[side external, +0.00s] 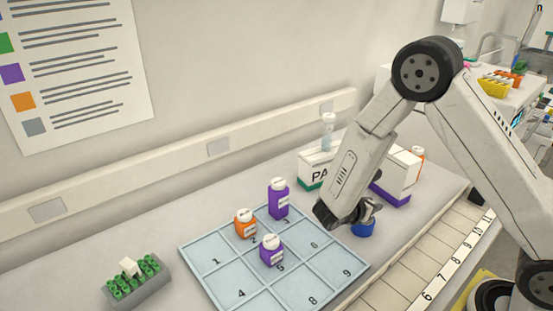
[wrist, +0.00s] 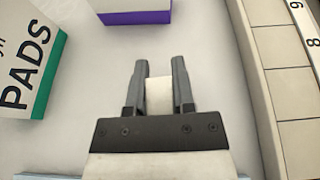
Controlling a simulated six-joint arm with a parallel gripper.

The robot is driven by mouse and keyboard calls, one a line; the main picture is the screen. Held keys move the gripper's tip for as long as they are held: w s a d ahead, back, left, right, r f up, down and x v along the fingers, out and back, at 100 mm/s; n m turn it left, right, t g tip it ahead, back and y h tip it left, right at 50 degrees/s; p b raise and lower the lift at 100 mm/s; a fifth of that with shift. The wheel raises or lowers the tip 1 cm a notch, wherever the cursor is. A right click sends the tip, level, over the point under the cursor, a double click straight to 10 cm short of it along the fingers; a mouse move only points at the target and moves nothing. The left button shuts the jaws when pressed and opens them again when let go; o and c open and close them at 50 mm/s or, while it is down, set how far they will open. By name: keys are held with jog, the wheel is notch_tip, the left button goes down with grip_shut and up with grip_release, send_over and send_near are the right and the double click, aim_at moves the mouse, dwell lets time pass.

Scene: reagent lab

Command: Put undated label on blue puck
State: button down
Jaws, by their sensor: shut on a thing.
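My gripper (wrist: 160,82) is shut on a small white thing (wrist: 159,97), seen between its two fingers in the wrist view. I cannot tell whether this is a label or part of a bottle. In the side view my gripper is just right of the numbered tray. A round blue thing (side external: 363,229) shows right below the fingers; I cannot tell whether it rests on the bench or is held. An orange bottle (side external: 245,226), a tall purple bottle (side external: 278,204) and a short purple bottle (side external: 271,254) stand on the tray, with white caps and labels. Their label text is unreadable.
The light blue numbered tray (side external: 219,285) has free front squares. A PADS box (wrist: 40,62) and a white-and-purple box (wrist: 134,17) stand behind my gripper. A green-topped rack (side external: 141,288) is at the left. A numbered tiled strip (side external: 404,290) runs along the right.

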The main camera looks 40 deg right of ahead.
jog(key=shift+f, duration=0.15)
jog(key=shift+c, duration=2.3)
grip_release()
jog(key=shift+r, duration=0.2)
jog(key=shift+a+r, duration=0.1)
jog(key=shift+a, duration=0.1)
jog(key=v, duration=1.1)
jog(key=shift+a, duration=0.35)
